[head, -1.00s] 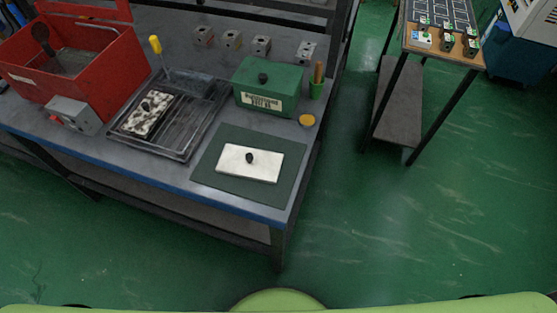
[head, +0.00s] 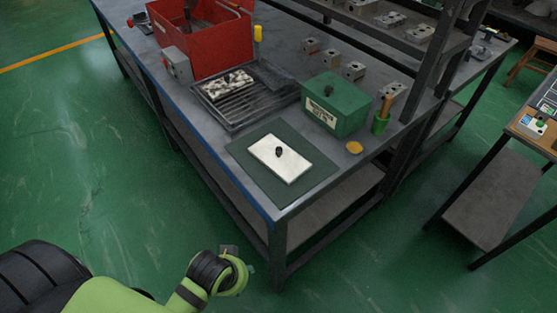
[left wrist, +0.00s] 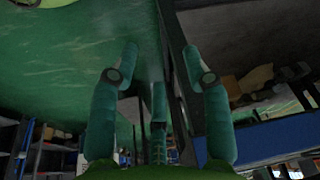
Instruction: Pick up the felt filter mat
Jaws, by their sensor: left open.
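A flat white pad with a black knob (head: 297,166) lies on a dark green mat (head: 250,163) near the workbench's front corner. A similar pad, white with dark blotches (head: 240,84), lies on a ribbed black tray (head: 233,111) behind it. Which of the two is the felt filter mat, I cannot tell for certain. My left arm comes in low at the left in the head view, its end below and in front of the bench, well apart from both pads. In the left wrist view my left gripper (left wrist: 160,68) is open and empty. My right gripper is not in view.
A green box (head: 346,106), a green cup with a brown handle (head: 380,120) and a yellow disc (head: 354,147) stand right of the mat. A red bin (head: 208,50) stands behind the tray. The bench edge and leg (head: 279,254) lie close to my left arm.

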